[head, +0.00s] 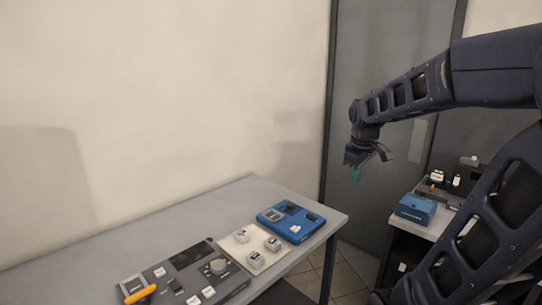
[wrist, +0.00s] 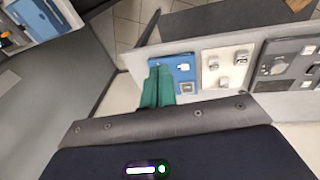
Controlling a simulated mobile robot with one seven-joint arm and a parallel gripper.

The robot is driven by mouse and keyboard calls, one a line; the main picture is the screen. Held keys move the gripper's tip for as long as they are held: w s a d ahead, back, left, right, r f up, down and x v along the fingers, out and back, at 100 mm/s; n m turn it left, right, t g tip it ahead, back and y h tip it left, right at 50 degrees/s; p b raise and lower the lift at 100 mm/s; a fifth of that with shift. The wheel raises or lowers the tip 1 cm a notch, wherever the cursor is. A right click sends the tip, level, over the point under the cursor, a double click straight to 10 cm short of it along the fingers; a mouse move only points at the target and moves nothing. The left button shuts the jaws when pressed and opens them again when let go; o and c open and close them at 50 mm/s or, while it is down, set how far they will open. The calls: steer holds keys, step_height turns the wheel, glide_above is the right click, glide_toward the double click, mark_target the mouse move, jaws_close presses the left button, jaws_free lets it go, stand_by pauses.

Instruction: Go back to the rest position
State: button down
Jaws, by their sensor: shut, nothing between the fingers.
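My gripper (head: 356,175) hangs in the air to the right of the table's far corner in the head view, with its green fingertips pointing down. It is shut and empty. In the wrist view its green fingers (wrist: 158,88) lie together at the middle, with nothing held. My arm reaches in from the right of the head view, bent and raised. The gripper is above and clear of the table.
The grey table (head: 210,207) carries a blue panel (head: 290,220), a white panel (head: 236,243) with several blocks, and a dark panel (head: 190,257) with an orange handle (head: 140,294). A blue box (head: 416,208) stands on a second surface at right. A grey door (head: 385,65) is behind.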

steer(key=s+d+m+t, duration=0.1)
steer(key=s+m, duration=0.7)
steer(key=s, duration=0.3)
steer(key=shift+s+d+f+m+t, duration=0.25)
steer(key=shift+d+f+m+t, duration=0.05)
steer(key=shift+d+f+t, duration=0.1)
stand_by(1.8)
